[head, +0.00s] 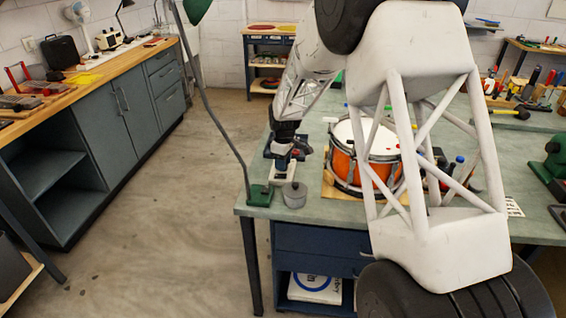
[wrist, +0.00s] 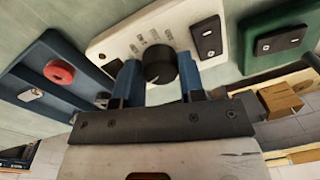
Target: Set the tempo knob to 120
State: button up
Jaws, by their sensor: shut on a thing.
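The tempo knob (wrist: 158,66) is a round black dial on a cream-white panel (wrist: 118,40). Small grey labels sit around its far side, too blurred to read. A pale mark shows on the knob's near side, but I cannot tell its setting. My gripper (wrist: 160,80) has a blue finger on each side of the knob and is shut on it. In the head view my gripper (head: 284,155) is over the white panel box (head: 283,173) at the bench's left end. The knob is hidden there.
A blue tray-like unit with a red round button (wrist: 59,72) lies left of the panel, and a green box (wrist: 280,38) lies right. A grey lidded pot (head: 294,195) and a green lamp base (head: 260,195) stand close by. An orange drum (head: 343,165) stands to the right.

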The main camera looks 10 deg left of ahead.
jog(key=m, duration=0.8)
jog(key=shift+m, duration=0.4)
jog(key=shift+r, duration=0.1)
jog(key=o, duration=0.6)
jog(key=shift+o, duration=0.2)
jog(key=shift+r, duration=0.1)
jog(key=shift+w+d+r, duration=0.1)
jog(key=shift+d+r, duration=0.05)
jog(key=shift+r, duration=3.6)
